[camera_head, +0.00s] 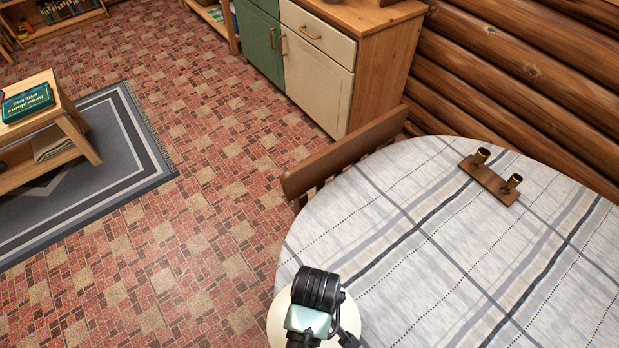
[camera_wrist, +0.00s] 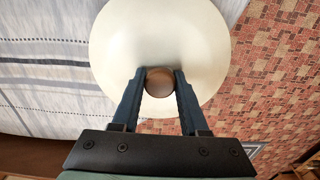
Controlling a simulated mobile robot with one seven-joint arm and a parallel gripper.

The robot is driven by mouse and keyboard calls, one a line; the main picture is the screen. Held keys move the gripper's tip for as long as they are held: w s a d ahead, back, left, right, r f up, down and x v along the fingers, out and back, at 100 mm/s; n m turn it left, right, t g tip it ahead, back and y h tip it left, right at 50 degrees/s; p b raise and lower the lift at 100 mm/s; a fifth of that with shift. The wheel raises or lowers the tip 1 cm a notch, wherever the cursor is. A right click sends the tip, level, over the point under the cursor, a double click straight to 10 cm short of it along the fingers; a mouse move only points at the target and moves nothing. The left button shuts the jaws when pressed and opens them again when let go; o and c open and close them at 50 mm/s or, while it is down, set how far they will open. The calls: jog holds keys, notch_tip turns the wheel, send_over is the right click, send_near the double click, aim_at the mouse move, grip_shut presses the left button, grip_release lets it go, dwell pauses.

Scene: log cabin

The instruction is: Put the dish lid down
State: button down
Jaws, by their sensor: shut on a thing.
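The dish lid (camera_wrist: 160,35) is a round cream disc with a brown wooden knob (camera_wrist: 159,82). In the wrist view my gripper (camera_wrist: 160,88) has its two dark fingers shut on the knob. In the head view the lid (camera_head: 277,325) shows at the lower middle, partly hidden under my gripper. It overlaps the left edge of the round table (camera_head: 400,270), which has a grey and white checked cloth. I cannot tell whether the lid touches the cloth or hangs above it.
A wooden holder with two brass cups (camera_head: 490,180) stands at the table's far side. A wooden chair (camera_head: 340,150) backs onto the table. The cloth between the holder and the lid is clear. A cabinet (camera_head: 325,60) stands behind, and a low table (camera_head: 45,140) at left.

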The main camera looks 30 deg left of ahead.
jog(key=shift+f, duration=2.85)
jog(key=shift+f, duration=0.1)
jog(key=shift+c, duration=2.1)
grip_release()
notch_tip(320, 180, up, 12)
jog(key=shift+r+p, duration=0.15)
jog(key=shift+p, duration=0.15)
